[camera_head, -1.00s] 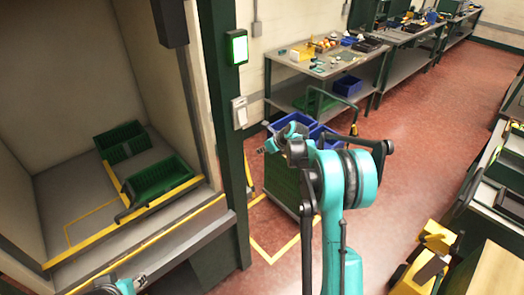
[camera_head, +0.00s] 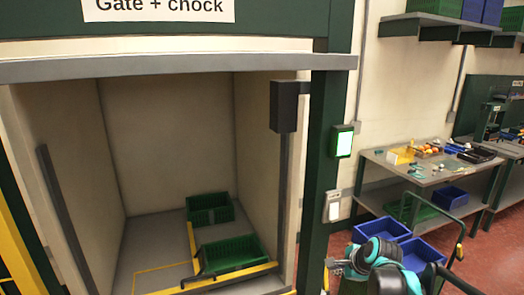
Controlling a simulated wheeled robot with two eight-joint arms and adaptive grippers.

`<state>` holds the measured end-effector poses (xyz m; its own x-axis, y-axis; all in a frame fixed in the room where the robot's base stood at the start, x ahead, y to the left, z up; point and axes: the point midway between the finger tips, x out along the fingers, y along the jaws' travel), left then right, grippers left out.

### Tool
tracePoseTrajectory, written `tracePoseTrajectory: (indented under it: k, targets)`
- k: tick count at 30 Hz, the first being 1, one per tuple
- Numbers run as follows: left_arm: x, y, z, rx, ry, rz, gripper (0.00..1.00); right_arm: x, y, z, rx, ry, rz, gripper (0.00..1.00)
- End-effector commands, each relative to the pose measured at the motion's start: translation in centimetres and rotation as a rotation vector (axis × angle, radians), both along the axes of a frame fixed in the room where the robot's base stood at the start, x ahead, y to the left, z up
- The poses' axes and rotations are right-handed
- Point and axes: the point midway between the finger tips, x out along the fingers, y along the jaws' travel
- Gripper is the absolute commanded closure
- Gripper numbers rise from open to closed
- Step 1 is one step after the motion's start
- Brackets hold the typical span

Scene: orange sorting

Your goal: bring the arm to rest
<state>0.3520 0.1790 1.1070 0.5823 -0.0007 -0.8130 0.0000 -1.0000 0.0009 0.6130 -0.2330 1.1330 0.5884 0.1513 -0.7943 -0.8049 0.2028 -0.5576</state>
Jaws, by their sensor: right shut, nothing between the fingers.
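My right arm shows at the bottom right, teal and black, in the head view. Its gripper (camera_head: 334,264) points left, in front of the dark green post's lower part. It is small in the picture, shut and empty, with no object at its fingers. My left gripper is out of the picture.
A booth under a "Gate + chock" sign (camera_head: 158,8) holds two green crates (camera_head: 210,208) (camera_head: 232,255). A green post (camera_head: 318,160) carries a lit green panel (camera_head: 343,141). Blue bins (camera_head: 382,229) stand close behind my right arm. A cluttered workbench (camera_head: 425,176) stands behind them.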

Motion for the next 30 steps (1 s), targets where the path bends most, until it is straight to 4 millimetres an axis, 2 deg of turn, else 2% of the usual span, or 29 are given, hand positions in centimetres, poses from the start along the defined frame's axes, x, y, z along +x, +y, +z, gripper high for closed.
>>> tracePoseTrajectory:
  k: [1, 5, 8, 12, 15, 18, 21, 30]
  targets:
    - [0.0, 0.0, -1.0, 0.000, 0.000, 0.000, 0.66, -2.5, 1.1, -0.3, -0.086, -0.013, 0.099, 1.00]
    - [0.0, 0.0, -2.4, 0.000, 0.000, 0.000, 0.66, -8.4, 3.0, -0.6, -0.331, -0.048, 0.385, 1.00]
    - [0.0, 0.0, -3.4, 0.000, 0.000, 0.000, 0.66, -12.9, 4.2, -1.7, -0.518, -0.072, 0.606, 1.00]
    - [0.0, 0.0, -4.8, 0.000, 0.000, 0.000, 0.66, -18.8, 5.2, -4.1, -0.770, -0.099, 0.913, 1.00]
    - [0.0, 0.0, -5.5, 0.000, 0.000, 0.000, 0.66, -22.1, 5.5, -6.1, -0.922, -0.110, 1.101, 1.00]
    - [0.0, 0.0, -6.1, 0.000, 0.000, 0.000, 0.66, -24.4, 5.6, -7.7, -1.034, -0.118, 1.242, 1.00]
    - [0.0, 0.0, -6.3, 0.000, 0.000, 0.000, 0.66, -25.6, 5.6, -8.6, -1.102, -0.122, 1.328, 1.00]
    - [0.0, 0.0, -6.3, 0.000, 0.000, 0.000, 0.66, -26.1, 5.6, -8.9, -1.137, -0.123, 1.372, 1.00]
